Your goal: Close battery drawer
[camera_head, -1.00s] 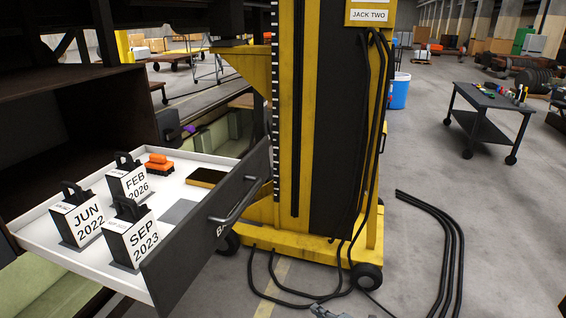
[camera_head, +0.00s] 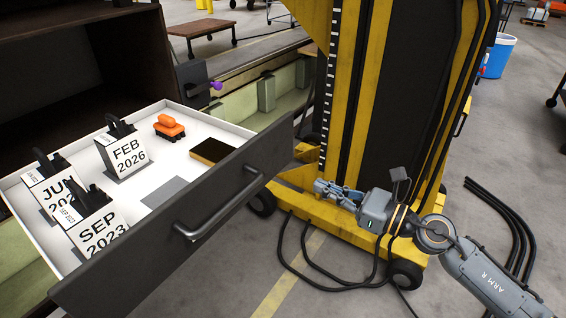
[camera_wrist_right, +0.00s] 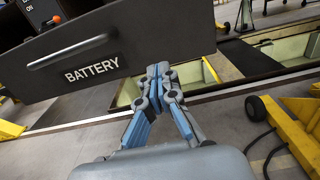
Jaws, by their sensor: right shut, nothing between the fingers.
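The battery drawer (camera_head: 170,230) is pulled out, with a dark front, a bar handle (camera_head: 222,210) and a white tray inside. In the right wrist view its front (camera_wrist_right: 130,62) reads BATTERY, with the handle (camera_wrist_right: 68,52) above the word. Several dated battery blocks stand in it, reading FEB 2026 (camera_head: 126,155), SEP 2023 (camera_head: 98,228) and JUN. My right gripper (camera_head: 318,187) is shut and empty, right of the drawer front and apart from the handle. In the wrist view its closed fingertips (camera_wrist_right: 159,70) overlap the front's right part; contact cannot be told. My left gripper is out of view.
An orange object (camera_head: 170,127) and a black-and-yellow item (camera_head: 212,150) lie in the drawer. The yellow jack (camera_head: 350,100) stands close behind my right arm, with black hoses (camera_head: 330,283) on the floor. Floor in front of the jack is mostly free.

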